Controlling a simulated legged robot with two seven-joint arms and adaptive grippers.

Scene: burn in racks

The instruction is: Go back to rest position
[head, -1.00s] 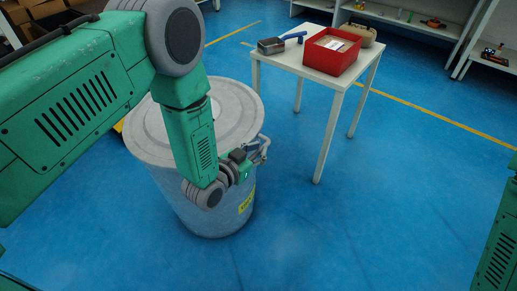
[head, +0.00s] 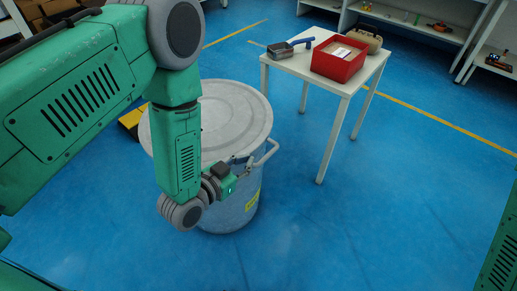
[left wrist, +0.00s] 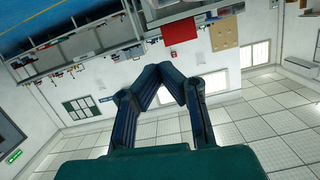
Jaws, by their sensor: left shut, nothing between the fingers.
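My left arm (head: 75,95) comes in from the left in the head view, bent down at the elbow. Its forearm hangs in front of a grey lidded drum (head: 240,115). My left gripper (head: 228,178) is at the drum's near side, below the lid rim; its fingers are hard to make out there, and I cannot tell whether it touches the drum. In the left wrist view the two dark fingers of my left gripper (left wrist: 168,72) come together at the tips, shut and empty. Part of my right arm (head: 500,255) shows at the right edge; its gripper is out of view.
A white table (head: 320,75) stands behind and right of the drum, with a red box (head: 338,66), a blue-handled metal scoop (head: 290,47) and a tan case (head: 362,37). Shelves (head: 420,30) line the back. The blue floor (head: 370,210) at front right is clear.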

